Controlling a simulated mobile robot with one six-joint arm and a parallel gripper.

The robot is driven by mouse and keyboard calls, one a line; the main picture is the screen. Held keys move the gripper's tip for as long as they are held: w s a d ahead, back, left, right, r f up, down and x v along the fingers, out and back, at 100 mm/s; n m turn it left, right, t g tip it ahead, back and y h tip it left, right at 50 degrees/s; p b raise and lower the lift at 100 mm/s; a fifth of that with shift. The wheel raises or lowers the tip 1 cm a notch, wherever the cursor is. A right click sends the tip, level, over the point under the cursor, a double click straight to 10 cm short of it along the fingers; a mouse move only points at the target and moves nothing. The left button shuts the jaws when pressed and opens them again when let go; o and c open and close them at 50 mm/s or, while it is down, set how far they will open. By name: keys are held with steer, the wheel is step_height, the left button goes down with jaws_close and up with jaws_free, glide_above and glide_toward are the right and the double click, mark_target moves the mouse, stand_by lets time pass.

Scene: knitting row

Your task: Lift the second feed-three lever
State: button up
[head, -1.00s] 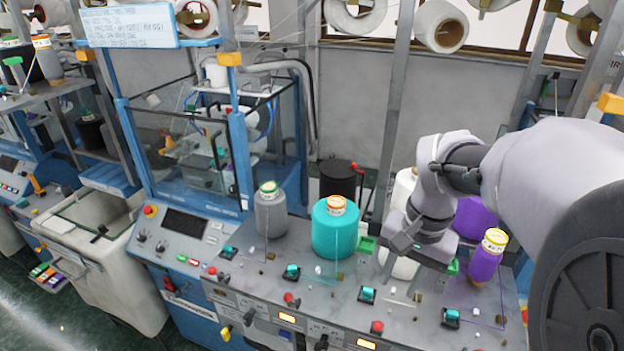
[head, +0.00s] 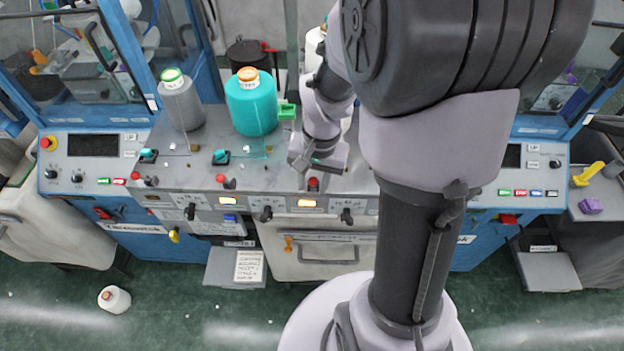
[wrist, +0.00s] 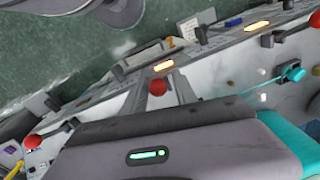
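Levers line the front edge of the grey worktop, some tipped with red balls and some black. One red-ball lever (head: 313,184) is directly below my gripper (head: 312,172) in the head view. In the wrist view, that red ball (wrist: 157,87) appears between my two spread fingers (wrist: 160,92), with no visible contact. Other red-ball levers (head: 221,179) (head: 137,176) stand to the left. Black levers (head: 266,214) (head: 346,216) sit on the front face below. Labels are too small to read, so I cannot tell which lever is feed three.
A teal yarn cone (head: 252,106) and a grey cone (head: 181,103) stand on the worktop (head: 180,155) left of my arm. A green block (head: 287,111) is beside the teal cone. A control panel (head: 95,165) is at left. A white cone (head: 114,299) lies on the open floor.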

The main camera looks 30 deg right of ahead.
jaws_close()
stand_by(1.3)
